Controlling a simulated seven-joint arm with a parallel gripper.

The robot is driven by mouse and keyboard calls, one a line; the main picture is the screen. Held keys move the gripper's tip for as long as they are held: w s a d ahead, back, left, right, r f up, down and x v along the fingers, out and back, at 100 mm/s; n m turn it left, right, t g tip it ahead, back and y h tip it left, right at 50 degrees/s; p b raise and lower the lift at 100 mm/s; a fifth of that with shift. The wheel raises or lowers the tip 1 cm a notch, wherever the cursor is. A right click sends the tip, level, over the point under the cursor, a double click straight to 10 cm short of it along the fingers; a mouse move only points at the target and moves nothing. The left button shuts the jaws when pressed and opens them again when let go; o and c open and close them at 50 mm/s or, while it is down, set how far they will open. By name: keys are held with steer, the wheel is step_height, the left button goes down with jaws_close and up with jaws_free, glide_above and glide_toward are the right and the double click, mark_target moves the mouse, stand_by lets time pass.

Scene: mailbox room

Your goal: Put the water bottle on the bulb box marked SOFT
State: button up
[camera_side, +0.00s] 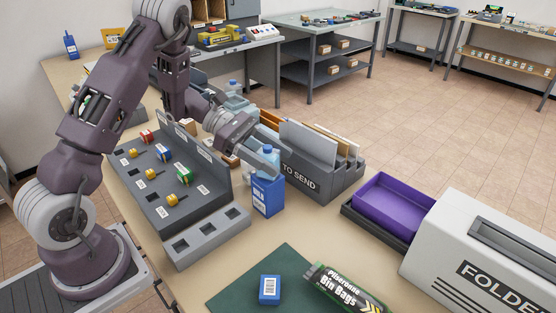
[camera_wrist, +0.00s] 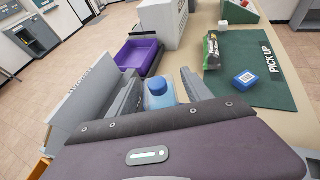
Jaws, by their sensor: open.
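The water bottle (camera_side: 268,162) is pale blue with a blue cap and is upright over a blue box (camera_side: 267,197) in the side view. The bottle's base appears to meet the box top. The white lettering on this box is too small to read surely. My gripper (camera_side: 265,152) is at the bottle, its fingers open. In the wrist view, the bottle's blue cap (camera_wrist: 157,87) lies between the two spread fingers of my gripper (camera_wrist: 158,82). The box below is mostly hidden there.
A grey TO SEND rack (camera_side: 312,176) of envelopes stands close right of the bottle. A grey stepped holder (camera_side: 165,185) stands left. Purple tray (camera_side: 393,202), white folder machine (camera_side: 480,250), green mat (camera_side: 240,290), bin bags (camera_side: 345,290) and small blue box (camera_side: 270,290) are nearby.

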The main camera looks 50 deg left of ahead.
steer(key=v, duration=1.1)
steer(key=s+d+r+m+g+y, duration=0.45)
steer(key=s+d+r+m, duration=0.35)
steer(key=s+d+m, duration=0.5)
steer(key=s+r+m+t+y, duration=0.1)
steer(key=s+m+t+y, duration=0.4)
steer(key=s+m+y, duration=0.3)
steer(key=shift+s+a+r+m, duration=0.2)
steer(key=shift+s+r+m, duration=0.1)
steer(key=shift+m, duration=0.4)
